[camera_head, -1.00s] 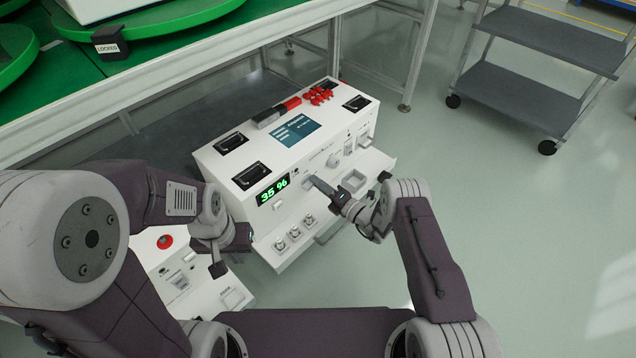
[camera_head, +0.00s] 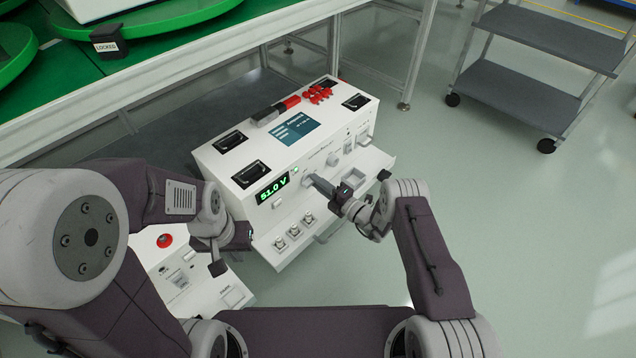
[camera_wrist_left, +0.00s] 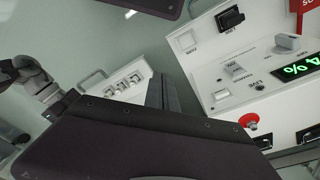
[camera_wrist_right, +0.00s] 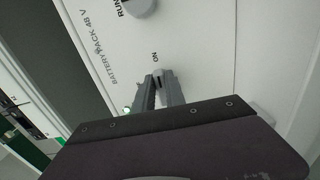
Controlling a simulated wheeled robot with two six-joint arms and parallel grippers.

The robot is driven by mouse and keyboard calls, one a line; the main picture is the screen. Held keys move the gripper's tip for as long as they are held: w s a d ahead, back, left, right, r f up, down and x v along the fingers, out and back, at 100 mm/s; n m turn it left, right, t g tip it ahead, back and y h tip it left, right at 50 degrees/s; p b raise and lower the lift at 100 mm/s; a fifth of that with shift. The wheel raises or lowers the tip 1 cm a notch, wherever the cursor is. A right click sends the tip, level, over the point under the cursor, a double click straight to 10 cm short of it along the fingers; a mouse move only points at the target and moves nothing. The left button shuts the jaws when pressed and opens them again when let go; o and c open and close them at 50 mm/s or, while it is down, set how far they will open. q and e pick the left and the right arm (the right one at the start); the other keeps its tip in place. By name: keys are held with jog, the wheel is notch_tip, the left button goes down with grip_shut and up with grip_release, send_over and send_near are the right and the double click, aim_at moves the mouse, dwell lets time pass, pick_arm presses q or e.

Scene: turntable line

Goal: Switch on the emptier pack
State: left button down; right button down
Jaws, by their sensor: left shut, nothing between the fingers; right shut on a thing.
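A white battery pack (camera_head: 285,150) stands in the middle of the head view, its green display (camera_head: 272,188) reading 51.0 V. My right gripper (camera_head: 313,183) is shut on the rotary knob on its front. In the right wrist view that knob (camera_wrist_right: 158,75) sits between the fingertips, below the word ON; a green light (camera_wrist_right: 127,110) is lit beside it. A second white pack (camera_head: 225,292) is partly hidden behind my left arm. My left gripper (camera_wrist_left: 170,93) is shut and empty, between the packs.
A table with green turntables (camera_head: 160,25) and a LOCKED tag (camera_head: 109,42) fills the upper left. A grey cart (camera_head: 530,90) stands at the upper right. Red clips (camera_head: 318,94) lie on the middle pack. The floor right of it is clear.

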jog(key=shift+s+f, duration=0.1)
jog(key=shift+f, duration=0.05)
jog(key=c, duration=1.4)
grip_release()
jog(key=p+v, duration=0.5)
jog(key=v, duration=0.4)
